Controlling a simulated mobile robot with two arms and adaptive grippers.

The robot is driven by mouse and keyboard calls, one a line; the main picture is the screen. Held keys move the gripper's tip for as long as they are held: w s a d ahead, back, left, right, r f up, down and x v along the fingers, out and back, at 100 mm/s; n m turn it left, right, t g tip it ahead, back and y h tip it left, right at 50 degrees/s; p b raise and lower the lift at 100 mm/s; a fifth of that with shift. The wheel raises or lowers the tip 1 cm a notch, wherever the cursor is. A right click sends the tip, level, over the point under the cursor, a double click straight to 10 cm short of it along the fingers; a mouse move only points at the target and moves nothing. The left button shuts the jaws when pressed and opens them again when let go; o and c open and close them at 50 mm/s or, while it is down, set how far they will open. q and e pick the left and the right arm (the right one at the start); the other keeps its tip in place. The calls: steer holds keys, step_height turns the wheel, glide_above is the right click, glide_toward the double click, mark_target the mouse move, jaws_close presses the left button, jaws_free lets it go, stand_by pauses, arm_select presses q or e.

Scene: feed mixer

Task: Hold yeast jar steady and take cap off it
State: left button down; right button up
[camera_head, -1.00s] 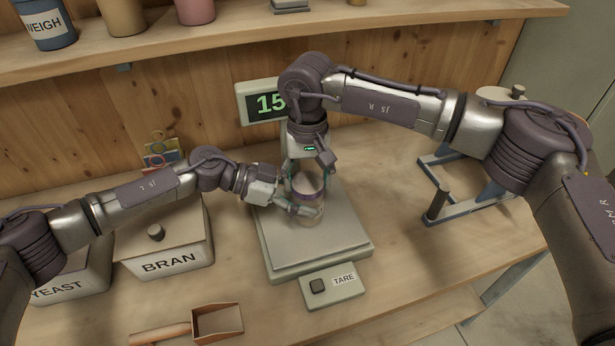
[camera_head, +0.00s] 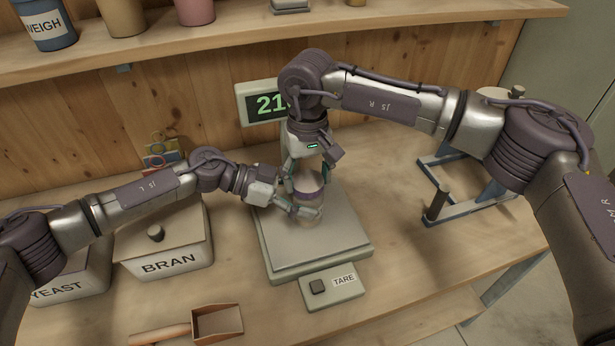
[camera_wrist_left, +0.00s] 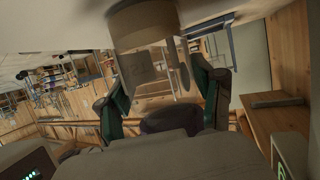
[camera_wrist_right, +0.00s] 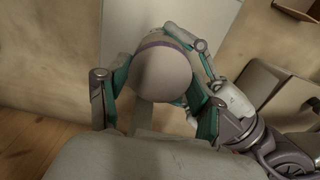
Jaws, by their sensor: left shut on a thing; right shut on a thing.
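The yeast jar (camera_head: 311,219) stands on the scale plate, partly hidden by my fingers. Its pale round cap (camera_head: 308,182), with a purple band below it, is on top. My left gripper (camera_head: 301,209) comes in from the left and is shut on the jar's body, low down. The see-through jar (camera_wrist_left: 148,70) shows between its fingers in the left wrist view. My right gripper (camera_head: 307,180) points down from above and is shut on the cap. In the right wrist view the cap (camera_wrist_right: 162,75) sits between the fingers; I cannot tell whether it is loose.
The scale (camera_head: 315,248) has a display (camera_head: 262,103) behind, partly hidden by my right arm, and a TARE button box (camera_head: 332,287) in front. The BRAN box (camera_head: 165,255) and YEAST box (camera_head: 65,280) stand left. A scoop (camera_head: 215,322) lies front left. A blue-grey frame (camera_head: 450,195) stands right.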

mark_target(307, 181)
steer(key=shift+r, duration=0.85)
steer(key=shift+r, duration=0.1)
steer(key=shift+r, duration=1.9)
arm_select(q)
steer(key=shift+c, duration=0.4)
jaws_free()
steer(key=v, duration=1.2)
